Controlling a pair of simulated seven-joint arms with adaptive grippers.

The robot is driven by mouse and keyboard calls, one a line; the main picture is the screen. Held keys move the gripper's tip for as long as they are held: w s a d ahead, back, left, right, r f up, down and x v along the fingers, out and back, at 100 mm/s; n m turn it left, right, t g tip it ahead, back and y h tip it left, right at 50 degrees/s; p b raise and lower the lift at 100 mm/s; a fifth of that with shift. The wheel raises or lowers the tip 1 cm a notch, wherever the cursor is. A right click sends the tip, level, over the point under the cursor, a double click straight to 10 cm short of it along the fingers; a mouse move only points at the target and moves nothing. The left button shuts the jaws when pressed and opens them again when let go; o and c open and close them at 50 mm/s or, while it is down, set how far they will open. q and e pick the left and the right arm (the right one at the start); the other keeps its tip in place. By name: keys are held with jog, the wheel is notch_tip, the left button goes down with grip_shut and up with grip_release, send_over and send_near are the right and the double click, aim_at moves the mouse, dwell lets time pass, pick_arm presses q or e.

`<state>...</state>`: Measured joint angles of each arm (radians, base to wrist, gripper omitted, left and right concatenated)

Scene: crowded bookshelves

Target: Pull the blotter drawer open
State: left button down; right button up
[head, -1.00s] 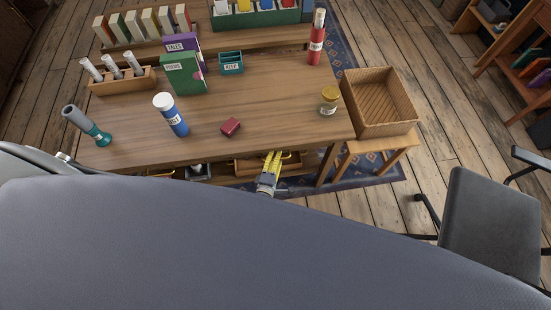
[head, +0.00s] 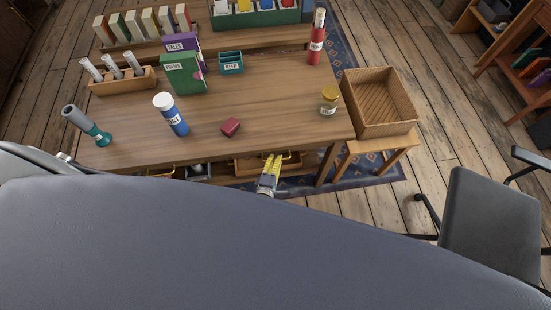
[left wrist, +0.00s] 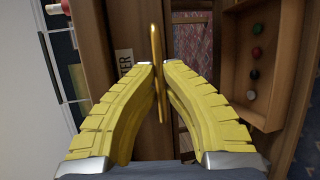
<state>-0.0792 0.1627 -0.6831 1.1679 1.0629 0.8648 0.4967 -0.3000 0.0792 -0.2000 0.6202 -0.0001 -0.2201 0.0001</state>
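The blotter drawer's wooden front (left wrist: 122,30) fills the middle of the left wrist view, with a white label (left wrist: 126,60) whose visible letters end in "TER". Its brass bar handle (left wrist: 157,40) stands out from the front. My left gripper (left wrist: 158,68) has its yellow fingertips closed on the two sides of this handle, with almost no gap. In the head view my left gripper (head: 272,160) is at the desk's front edge, below the desk top, and hides part of the drawer. My right gripper is not in view.
The desk (head: 270,95) carries a small red box (head: 230,127), a blue bottle (head: 172,117) and a yellow-lidded jar (head: 329,100). A wicker tray (head: 385,95) stands at the right. In the left wrist view, a wooden tray (left wrist: 235,75) holds several coloured round items.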

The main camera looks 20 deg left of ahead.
pick_arm(q)
jog(key=s+d, duration=0.6)
jog(key=s, duration=0.7)
jog(key=shift+d, duration=0.2)
jog(key=c, duration=1.5)
grip_release()
jog(key=shift+w, duration=0.1)
jog(key=shift+a+r, duration=0.1)
jog(key=shift+r, duration=0.5)
jog(key=o, duration=0.8)
notch_tip(320, 180, up, 5)
jog(key=shift+w+f, duration=0.1)
jog(key=shift+f, duration=0.05)
jog(key=shift+c, duration=0.2)
jog(key=shift+r, duration=0.95)
jog(key=c, duration=0.8)
jog(key=shift+o, duration=0.2)
jog(key=shift+r, duration=1.1)
